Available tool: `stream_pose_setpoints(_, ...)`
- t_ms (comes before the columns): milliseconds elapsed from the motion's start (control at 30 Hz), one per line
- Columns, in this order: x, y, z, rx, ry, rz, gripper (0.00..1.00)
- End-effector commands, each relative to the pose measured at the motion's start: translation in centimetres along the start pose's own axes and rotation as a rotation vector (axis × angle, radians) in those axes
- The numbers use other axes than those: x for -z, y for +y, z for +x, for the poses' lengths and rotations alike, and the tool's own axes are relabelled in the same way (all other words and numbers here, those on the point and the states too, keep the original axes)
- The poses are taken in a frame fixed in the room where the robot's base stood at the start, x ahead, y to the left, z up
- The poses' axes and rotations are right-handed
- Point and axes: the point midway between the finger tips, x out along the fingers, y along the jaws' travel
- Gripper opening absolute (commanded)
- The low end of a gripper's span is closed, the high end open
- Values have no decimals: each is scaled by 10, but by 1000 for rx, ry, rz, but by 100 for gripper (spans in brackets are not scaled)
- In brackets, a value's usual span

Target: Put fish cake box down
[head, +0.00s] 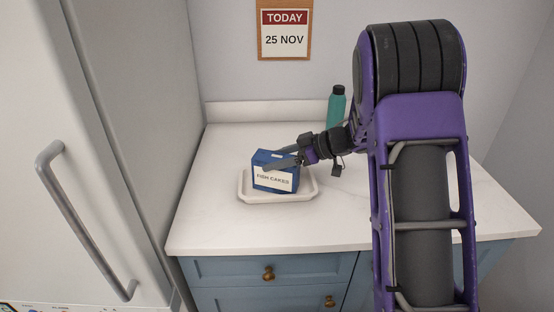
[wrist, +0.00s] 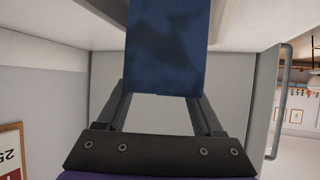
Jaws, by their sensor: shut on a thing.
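A blue fish cake box (head: 274,172) with a white label reading "FISH CAKES" is at a white tray (head: 247,194) on the counter. It looks upright, within the tray's rim. I cannot tell whether its base touches the tray. My gripper (head: 283,161) reaches in from the right and is shut on the box near its top. In the wrist view the blue box (wrist: 168,45) fills the upper middle, between the two fingers of my gripper (wrist: 160,105).
The white counter (head: 345,215) is clear in front of and left of the tray. A teal bottle (head: 336,106) stands at the back, close to my arm. A tall white fridge (head: 75,120) bounds the left side. A date sign (head: 285,32) hangs on the wall.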

Motion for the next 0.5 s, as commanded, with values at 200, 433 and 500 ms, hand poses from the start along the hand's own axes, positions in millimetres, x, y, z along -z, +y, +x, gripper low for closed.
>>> stream_pose_setpoints(200, -3, 0, 1, 0, 0, 1, 90)
stream_pose_setpoints(433, -2, 0, 1, 0, 0, 1, 98)
stream_pose_setpoints(500, -2, 0, 1, 0, 0, 0, 98)
